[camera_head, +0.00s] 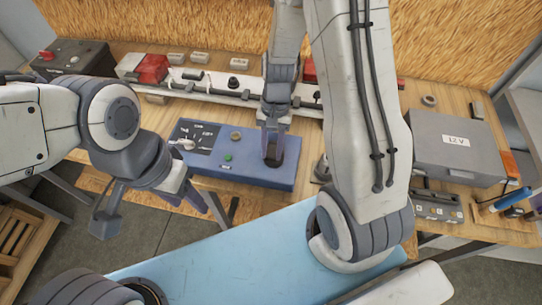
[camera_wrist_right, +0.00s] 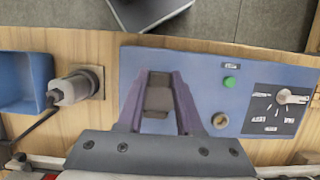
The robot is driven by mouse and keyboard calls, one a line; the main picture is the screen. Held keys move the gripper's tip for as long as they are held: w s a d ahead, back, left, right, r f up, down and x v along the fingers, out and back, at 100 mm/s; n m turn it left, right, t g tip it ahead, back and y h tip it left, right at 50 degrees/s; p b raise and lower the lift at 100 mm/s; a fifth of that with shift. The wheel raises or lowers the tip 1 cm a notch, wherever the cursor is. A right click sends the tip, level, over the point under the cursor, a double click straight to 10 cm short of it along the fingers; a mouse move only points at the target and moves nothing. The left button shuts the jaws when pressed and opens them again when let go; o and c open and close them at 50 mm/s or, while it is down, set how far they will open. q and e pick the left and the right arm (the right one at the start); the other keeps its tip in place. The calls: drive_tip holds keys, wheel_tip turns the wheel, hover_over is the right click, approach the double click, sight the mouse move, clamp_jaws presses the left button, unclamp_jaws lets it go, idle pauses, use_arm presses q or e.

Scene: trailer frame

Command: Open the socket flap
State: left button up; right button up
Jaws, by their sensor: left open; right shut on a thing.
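The blue control box (camera_head: 255,172) lies on the wooden bench and also shows in the right wrist view (camera_wrist_right: 205,68). A dark grey socket flap (camera_wrist_right: 158,97) is on it, between the purple fingers of my right gripper (camera_wrist_right: 159,82). That gripper is shut on the flap, seen from above. In the head view my right gripper (camera_head: 273,135) comes down over the dark socket and partly hides it. I cannot tell how far the flap is raised. My left gripper (camera_head: 212,205) is open and empty, in front of the box's left end, apart from it.
The box carries a green button (camera_wrist_right: 230,82), a round brass-coloured part (camera_wrist_right: 220,120) and a black dial panel (camera_wrist_right: 280,100). A grey plug (camera_wrist_right: 70,89) and a blue bin (camera_wrist_right: 24,82) are beside it. A grey case (camera_head: 455,145) stands right on the bench.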

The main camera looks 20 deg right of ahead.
drive_tip(key=shift+w+d+r, duration=0.15)
drive_tip(key=shift+w+r, duration=0.1)
drive_tip(key=shift+r, duration=0.25)
drive_tip(key=shift+w+d+r+p, duration=0.35)
drive_tip(key=shift+w+r+p, duration=0.25)
drive_tip(key=shift+r+p, duration=0.4)
drive_tip(key=shift+w+d+p, duration=0.15)
drive_tip(key=shift+w+p, duration=0.05)
drive_tip(key=shift+p, duration=0.1)
drive_tip(key=shift+w+d+r+p, duration=0.35)
drive_tip(key=shift+w+p, duration=0.1)
drive_tip(key=shift+w, duration=0.05)
drive_tip(key=shift+w+d+r+p, duration=0.3)
drive_tip(key=shift+w+r+p, duration=0.05)
drive_tip(key=shift+w+p, duration=0.1)
